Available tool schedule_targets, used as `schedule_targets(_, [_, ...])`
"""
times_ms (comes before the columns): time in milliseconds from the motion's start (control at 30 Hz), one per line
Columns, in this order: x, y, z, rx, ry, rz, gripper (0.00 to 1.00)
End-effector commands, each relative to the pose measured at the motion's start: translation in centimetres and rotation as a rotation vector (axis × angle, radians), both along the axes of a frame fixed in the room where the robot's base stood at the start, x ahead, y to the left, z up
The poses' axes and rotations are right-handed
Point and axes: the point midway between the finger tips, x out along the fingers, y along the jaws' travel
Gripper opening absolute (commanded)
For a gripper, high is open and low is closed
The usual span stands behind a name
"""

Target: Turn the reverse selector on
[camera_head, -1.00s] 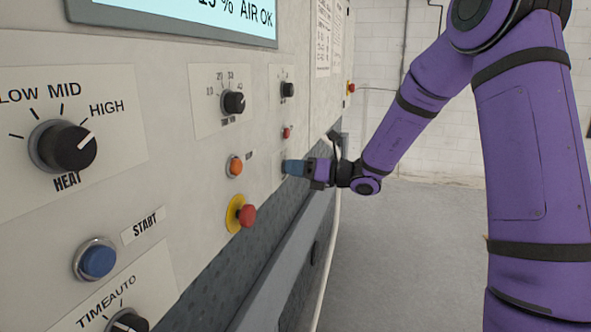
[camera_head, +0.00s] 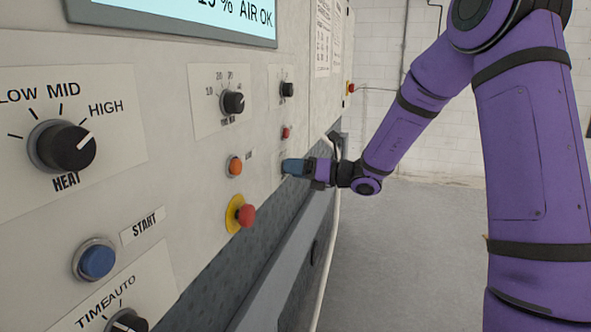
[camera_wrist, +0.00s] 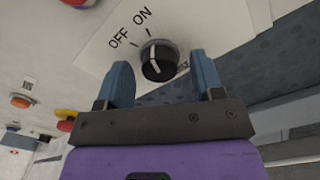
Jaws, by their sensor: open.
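The reverse selector is a black round knob (camera_wrist: 160,62) with a white pointer line, on a white plate marked OFF and ON in the wrist view. The pointer line lies nearer the OFF mark, though the tilt of the view makes this hard to judge. My gripper (camera_wrist: 163,80) is open, with one blue finger on each side of the knob. A gap shows between the knob and each finger. In the head view my gripper (camera_head: 290,167) is at the panel's far lower part and hides the knob.
The panel carries a heat knob (camera_head: 66,147), a blue start button (camera_head: 97,262), an orange button (camera_head: 235,167), a red button on a yellow base (camera_head: 246,215) and a small red button (camera_head: 286,132) above my gripper. The floor (camera_head: 400,260) to the right is clear.

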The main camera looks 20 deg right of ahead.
Motion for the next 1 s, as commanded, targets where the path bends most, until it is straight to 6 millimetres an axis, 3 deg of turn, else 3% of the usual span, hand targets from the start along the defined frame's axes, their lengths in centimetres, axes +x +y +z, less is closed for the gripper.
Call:
schedule_targets(600, [-5.4,-7.8,-0.1,0.000,0.000,-0.003,0.61])
schedule_targets(1000, [-6.1,-8.7,-0.1,0.000,0.001,-0.001,0.61])
